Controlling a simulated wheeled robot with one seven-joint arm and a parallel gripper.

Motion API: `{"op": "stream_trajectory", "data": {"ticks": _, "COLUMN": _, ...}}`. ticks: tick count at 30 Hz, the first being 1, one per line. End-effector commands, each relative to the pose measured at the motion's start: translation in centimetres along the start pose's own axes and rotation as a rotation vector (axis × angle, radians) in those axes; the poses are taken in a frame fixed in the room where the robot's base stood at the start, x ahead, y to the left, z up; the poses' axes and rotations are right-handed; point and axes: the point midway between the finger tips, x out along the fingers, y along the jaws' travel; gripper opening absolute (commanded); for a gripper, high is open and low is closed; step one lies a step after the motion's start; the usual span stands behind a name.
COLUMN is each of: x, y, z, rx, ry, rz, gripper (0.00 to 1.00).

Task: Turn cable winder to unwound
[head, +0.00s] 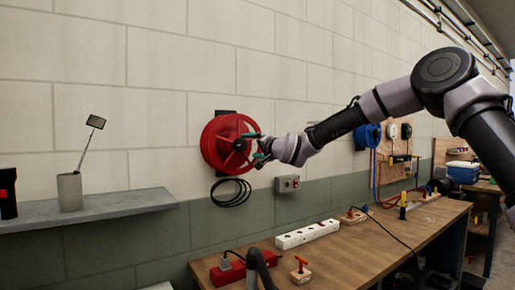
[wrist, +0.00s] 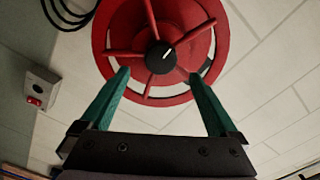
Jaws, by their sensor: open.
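The cable winder (head: 219,141) is a red spoked reel on the wall, with a black cable coil (head: 231,192) hanging below it. In the wrist view the winder (wrist: 134,26) fills the upper middle, and its black centre knob (wrist: 160,57) carries a white mark pointing up and right. My gripper (head: 260,147) is at the right side of the winder in the head view. In the wrist view my gripper (wrist: 158,76) is open, its two green fingers on either side below the knob, with nothing held. Whether the fingers touch the winder cannot be told.
A grey switch box with a red button (head: 287,184) is on the wall below my gripper. A workbench (head: 345,250) with power strips (head: 306,234) stands below right. A shelf (head: 100,208) with a cup (head: 70,191) is at left. A blue reel (head: 367,136) hangs further right.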

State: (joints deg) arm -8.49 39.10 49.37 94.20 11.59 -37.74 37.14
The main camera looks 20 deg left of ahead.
Motion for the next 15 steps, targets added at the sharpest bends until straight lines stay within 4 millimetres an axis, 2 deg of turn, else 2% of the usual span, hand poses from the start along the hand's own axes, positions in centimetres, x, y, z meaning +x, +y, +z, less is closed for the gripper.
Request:
{"op": "stream_trajectory", "data": {"ticks": 3, "x": -2.2, "y": 0.0, "z": -0.1, "rx": -0.003, "ry": 0.001, "rz": 0.001, "gripper": 0.96}}
{"op": "stream_trajectory", "data": {"ticks": 6, "x": -3.5, "y": 0.1, "z": -0.1, "rx": -0.001, "ry": 0.0, "rz": 0.001, "gripper": 0.96}}
{"op": "stream_trajectory", "data": {"ticks": 15, "x": -4.4, "y": 0.0, "z": 0.0, "rx": 0.0, "ry": 0.0, "rz": -0.001, "gripper": 0.96}}
